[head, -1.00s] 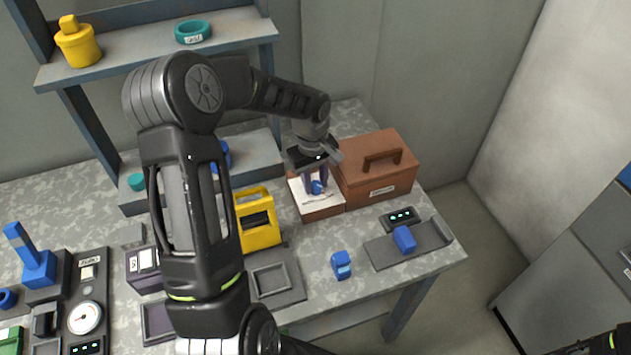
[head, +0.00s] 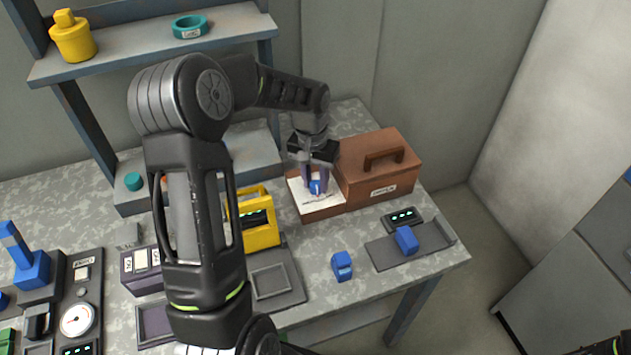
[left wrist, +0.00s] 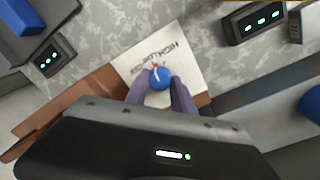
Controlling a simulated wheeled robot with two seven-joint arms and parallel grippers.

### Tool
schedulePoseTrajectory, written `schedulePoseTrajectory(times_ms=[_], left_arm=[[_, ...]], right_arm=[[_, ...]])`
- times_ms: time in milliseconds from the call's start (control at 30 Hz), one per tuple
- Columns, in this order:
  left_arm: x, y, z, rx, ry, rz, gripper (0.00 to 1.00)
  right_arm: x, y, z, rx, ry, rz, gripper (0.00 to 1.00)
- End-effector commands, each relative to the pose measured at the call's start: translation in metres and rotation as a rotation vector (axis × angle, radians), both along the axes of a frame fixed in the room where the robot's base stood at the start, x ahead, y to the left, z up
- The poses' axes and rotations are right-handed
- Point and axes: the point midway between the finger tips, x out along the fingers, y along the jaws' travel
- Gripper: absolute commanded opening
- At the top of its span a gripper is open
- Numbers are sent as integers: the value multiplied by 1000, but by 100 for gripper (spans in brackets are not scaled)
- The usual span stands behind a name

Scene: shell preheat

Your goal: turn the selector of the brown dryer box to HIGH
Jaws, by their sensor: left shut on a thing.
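The brown dryer box (head: 378,182) stands at the back right of the table, with a handle on its lid and a white panel (head: 303,197) on its left part. The blue selector knob (head: 316,187) sits on that panel. My left gripper (head: 315,180) points down over it, fingers shut on the knob's sides. In the left wrist view the knob (left wrist: 160,80) lies between the two fingertips (left wrist: 161,88), with a white pointer mark and a small red spot at its edge. HIGH shows on the panel's printed label; the pointer's exact setting is unclear.
A yellow device (head: 257,222) stands left of the dryer box. A small blue block (head: 341,266) stands in front. A grey tray (head: 384,256) holds another blue block (head: 406,240) near the right edge. A shelf (head: 150,45) rises at the back left.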

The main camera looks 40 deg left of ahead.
Motion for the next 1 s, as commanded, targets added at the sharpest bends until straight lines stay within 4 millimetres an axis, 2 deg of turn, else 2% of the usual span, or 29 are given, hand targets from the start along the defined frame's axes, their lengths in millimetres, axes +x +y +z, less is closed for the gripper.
schedulePoseTrajectory(times_ms=[500,700,1000], left_arm=[[1,-1,0,0,0,-461,0],[1,0,0,0,0,-574,0],[1,0,0,0,0,-638,0]], right_arm=[[1,0,-6,2,-3,0,0],[1,0,-7,3,-3,1,0],[1,0,-8,3,-3,1,0]])
